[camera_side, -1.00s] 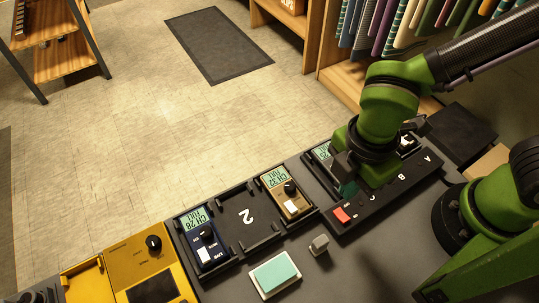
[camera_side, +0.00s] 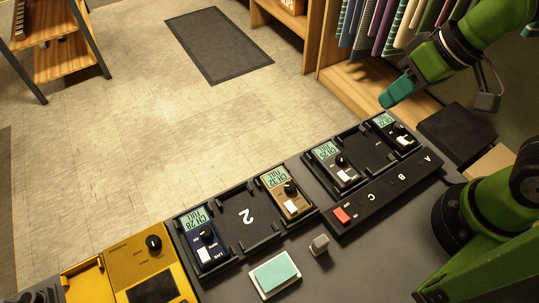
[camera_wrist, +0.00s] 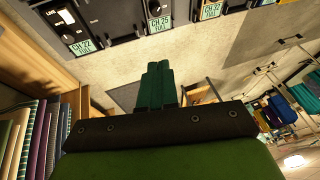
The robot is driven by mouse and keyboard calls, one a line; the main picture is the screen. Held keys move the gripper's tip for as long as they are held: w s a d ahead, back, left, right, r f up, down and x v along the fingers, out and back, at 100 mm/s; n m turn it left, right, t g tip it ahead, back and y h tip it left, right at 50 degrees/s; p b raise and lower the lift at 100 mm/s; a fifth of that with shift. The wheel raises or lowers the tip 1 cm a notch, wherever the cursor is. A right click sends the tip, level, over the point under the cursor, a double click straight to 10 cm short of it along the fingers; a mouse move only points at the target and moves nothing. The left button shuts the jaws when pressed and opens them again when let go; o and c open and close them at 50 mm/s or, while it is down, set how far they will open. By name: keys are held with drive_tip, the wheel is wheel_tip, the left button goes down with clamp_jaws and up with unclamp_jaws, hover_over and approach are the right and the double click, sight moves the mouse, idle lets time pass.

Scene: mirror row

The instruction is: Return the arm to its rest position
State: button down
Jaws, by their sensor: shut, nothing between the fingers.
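My gripper (camera_side: 391,97) is in the upper right of the side view, raised above and behind the right end of the bench row. Its teal fingers are together and hold nothing. The wrist view also shows the closed fingers (camera_wrist: 158,88), pointing out over the floor. My arm comes in from the top right corner of the side view. No device touches the gripper.
On the dark bench, several small devices sit in black docks: blue (camera_side: 202,238), tan (camera_side: 286,193), grey (camera_side: 334,165) and black (camera_side: 394,134). A red-switch strip (camera_side: 372,196), a teal pad (camera_side: 275,273) and a yellow unit (camera_side: 147,268) are nearby. A wooden shelf of hanging cloths (camera_side: 375,77) stands close behind the gripper.

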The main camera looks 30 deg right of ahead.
drive_tip(key=d+r+m+t, duration=0.3)
drive_tip(key=d+r+m, duration=0.1)
drive_tip(key=d, duration=0.3)
drive_tip(key=shift+w+d+r+m+h, duration=0.2)
drive_tip(key=shift+m+h, duration=0.1)
drive_tip(key=shift+h, duration=0.1)
